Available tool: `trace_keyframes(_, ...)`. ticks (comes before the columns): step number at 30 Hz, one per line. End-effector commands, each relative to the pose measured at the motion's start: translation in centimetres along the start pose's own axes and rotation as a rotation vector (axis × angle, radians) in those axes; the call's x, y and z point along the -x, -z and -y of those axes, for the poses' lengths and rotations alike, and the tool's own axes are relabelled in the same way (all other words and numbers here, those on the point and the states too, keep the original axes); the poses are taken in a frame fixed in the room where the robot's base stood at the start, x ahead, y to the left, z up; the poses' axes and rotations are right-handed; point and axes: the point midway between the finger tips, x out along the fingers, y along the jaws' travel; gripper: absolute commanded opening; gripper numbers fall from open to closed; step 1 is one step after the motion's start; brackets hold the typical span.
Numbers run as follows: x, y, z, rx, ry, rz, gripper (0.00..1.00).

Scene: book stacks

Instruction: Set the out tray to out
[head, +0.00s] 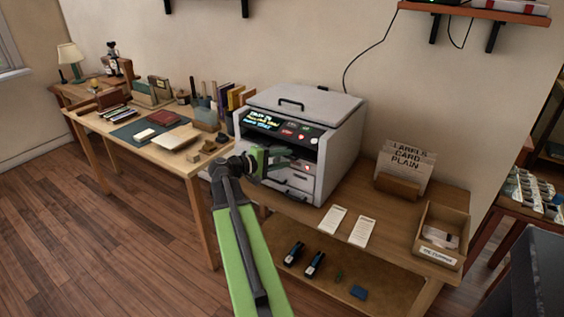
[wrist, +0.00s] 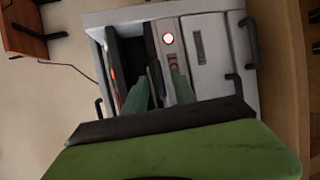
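The white copier (head: 338,150) stands on the wooden table against the wall, with a lit display (head: 268,121) on its front. In the wrist view its front (wrist: 208,50) appears turned sideways, with a red-lit button (wrist: 168,38). A dark slot (wrist: 125,55) and a dark bar (wrist: 152,45) lie beside the button strip; I cannot tell which part is the out tray. My gripper (head: 290,160) is at the copier's front opening. In the wrist view, my gripper's green fingers (wrist: 163,78) stand apart, near the dark bar. Contact cannot be told.
Two paper slips (head: 347,226), a card holder (head: 398,185) and a wooden box (head: 441,235) sit right of the copier. A desk (head: 140,133) with books is at left. A lower shelf (head: 330,285) holds small items. Floor is clear at lower left.

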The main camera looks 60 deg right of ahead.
Motion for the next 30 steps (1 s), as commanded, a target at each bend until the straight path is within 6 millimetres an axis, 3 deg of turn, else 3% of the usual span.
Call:
trace_keyframes(2,0.01,-0.02,-0.01,0.0,0.0,0.0,0.33)
trace_keyframes(10,0.01,-0.04,0.0,0.0,0.0,0.001,0.0)
trace_keyframes(30,-0.04,-0.08,0.01,0.0,0.001,0.002,0.0)
